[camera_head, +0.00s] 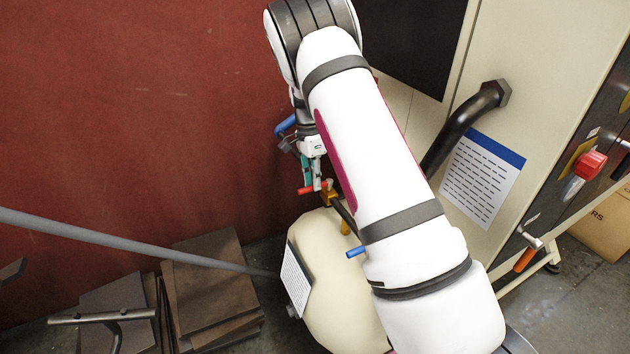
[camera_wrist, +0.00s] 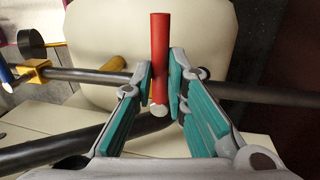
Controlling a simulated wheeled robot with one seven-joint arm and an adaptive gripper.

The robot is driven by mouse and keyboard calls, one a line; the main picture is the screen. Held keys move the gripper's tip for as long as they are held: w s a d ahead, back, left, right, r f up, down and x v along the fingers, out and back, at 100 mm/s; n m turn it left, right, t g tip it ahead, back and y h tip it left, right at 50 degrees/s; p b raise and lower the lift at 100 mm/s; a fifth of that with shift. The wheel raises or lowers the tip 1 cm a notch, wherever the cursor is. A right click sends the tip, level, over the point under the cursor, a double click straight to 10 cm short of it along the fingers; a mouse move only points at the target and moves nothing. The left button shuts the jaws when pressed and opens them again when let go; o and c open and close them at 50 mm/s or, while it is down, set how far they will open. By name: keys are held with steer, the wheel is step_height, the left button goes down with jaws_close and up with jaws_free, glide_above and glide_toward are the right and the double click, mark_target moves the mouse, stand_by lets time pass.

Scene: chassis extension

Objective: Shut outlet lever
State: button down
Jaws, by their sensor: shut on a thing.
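A red lever handle (camera_wrist: 160,42) stands between my gripper's teal finger pads in the wrist view. My gripper (camera_wrist: 161,85) is shut on it near the handle's pale round end. In the head view my gripper (camera_head: 314,178) is at the red handle (camera_head: 305,190), beside a brass valve body (camera_head: 328,192). A second lever with a blue handle (camera_head: 355,252) shows lower right, partly behind my arm. It also shows at the wrist view's left edge (camera_wrist: 5,73), by another brass valve (camera_wrist: 35,72). No label marks which lever is the outlet.
A cream tank (camera_head: 335,285) stands below the valves, with dark pipes (camera_wrist: 85,76) close to my fingers. A cream cabinet (camera_head: 545,60) with a thick black pipe (camera_head: 460,125) is at right. A red wall (camera_head: 130,110) is behind. Brown panels (camera_head: 212,275) lie lower left.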

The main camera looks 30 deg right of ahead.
stand_by(0.4)
steer(key=c, duration=1.6)
jaws_free()
steer(key=r, duration=0.4)
steer(key=w+r, duration=0.1)
steer(key=r, duration=0.3)
steer(key=w+r, duration=0.1)
steer(key=r, duration=0.2)
steer(key=shift+w+r, duration=0.25)
steer(key=shift+r, duration=0.15)
steer(key=shift+r, duration=0.1)
